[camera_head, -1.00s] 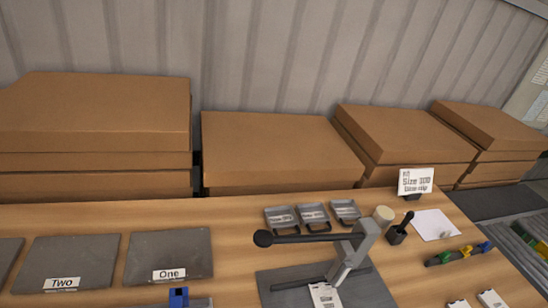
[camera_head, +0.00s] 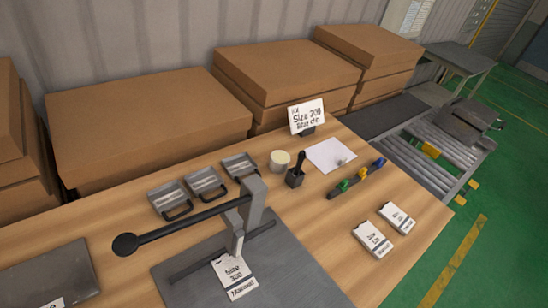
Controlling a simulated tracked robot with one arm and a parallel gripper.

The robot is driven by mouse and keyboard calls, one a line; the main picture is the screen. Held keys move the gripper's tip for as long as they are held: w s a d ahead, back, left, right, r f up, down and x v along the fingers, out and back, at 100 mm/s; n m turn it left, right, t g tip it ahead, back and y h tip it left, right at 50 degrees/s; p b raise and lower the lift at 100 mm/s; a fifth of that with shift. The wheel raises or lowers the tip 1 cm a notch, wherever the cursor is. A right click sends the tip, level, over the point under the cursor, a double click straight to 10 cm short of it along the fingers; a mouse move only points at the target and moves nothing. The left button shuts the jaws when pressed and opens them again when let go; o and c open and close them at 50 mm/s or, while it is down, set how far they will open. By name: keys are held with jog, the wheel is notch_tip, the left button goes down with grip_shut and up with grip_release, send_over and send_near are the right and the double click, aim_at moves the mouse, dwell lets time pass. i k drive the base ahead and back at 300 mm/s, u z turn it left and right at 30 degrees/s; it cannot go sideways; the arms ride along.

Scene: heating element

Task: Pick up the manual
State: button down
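The manual (camera_head: 234,278) is a white card reading "Size 300 Manual" with a dark band near its lower edge. It lies on a grey plate (camera_head: 290,262) on the wooden table, at the foot of a grey lever device (camera_head: 249,212). The device's long dark handle reaches left to a round black knob (camera_head: 125,244). My gripper is not in view.
Three small grey trays (camera_head: 205,182), a cream roll (camera_head: 280,161), a dark holder (camera_head: 295,178), a white sheet (camera_head: 331,154) and a "Size 300" sign (camera_head: 307,117) stand behind. Two white packets (camera_head: 372,240) lie right. Cardboard boxes (camera_head: 150,124) line the wall.

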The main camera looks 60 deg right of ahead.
aim_at(235, 279)
jog(key=z, duration=0.85)
jog(key=k, duration=1.15)
